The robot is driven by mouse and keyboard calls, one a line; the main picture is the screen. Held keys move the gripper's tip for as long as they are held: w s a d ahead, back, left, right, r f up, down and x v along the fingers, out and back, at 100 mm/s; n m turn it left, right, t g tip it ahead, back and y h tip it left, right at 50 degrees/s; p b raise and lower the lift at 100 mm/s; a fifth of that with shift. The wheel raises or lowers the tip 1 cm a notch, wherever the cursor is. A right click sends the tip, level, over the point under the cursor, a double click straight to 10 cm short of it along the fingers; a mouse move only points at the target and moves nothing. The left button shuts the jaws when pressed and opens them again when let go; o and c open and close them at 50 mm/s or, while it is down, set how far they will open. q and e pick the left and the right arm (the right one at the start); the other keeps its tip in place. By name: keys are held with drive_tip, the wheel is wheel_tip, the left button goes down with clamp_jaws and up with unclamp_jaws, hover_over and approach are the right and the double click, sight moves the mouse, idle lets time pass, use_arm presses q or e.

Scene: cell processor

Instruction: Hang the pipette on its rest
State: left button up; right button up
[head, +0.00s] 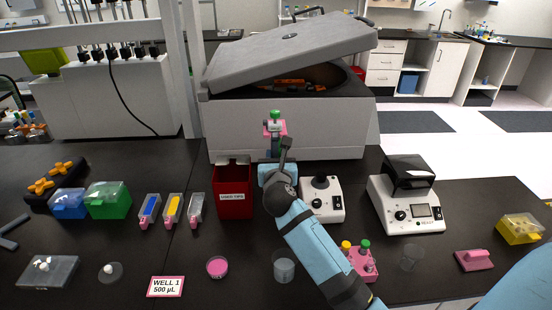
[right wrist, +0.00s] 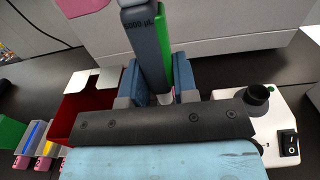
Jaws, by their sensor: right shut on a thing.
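The pipette (right wrist: 148,42) has a dark grey-blue body with a green strip and a volume label. It stands roughly upright between the blue fingers of my right gripper (right wrist: 160,90), which are shut on it. In the head view the gripper (head: 276,160) is in front of the large grey machine, with the pipette's green top (head: 275,115) above it. A pink part (head: 275,128) shows just below that top; I cannot tell whether it belongs to the pipette or to a rest. The pipette's tip is hidden. I cannot clearly make out the rest. My left gripper is not seen.
A red bin (head: 234,200) stands just left of my right gripper. A small white device (head: 324,205) is to its right. The grey machine (head: 290,138) with raised lid closes off the back. A white reader (head: 410,212) stands further right. Tip boxes (head: 108,202) are at left.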

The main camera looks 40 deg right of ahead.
drive_tip(key=shift+f, duration=0.3)
idle(0.8)
drive_tip(key=o, duration=0.7)
drive_tip(key=shift+s+a, duration=0.1)
drive_tip(key=b+v, duration=0.2)
drive_tip(key=v, duration=1.1)
drive_tip(key=shift+s, duration=0.3)
drive_tip(key=shift+a+f, duration=0.1)
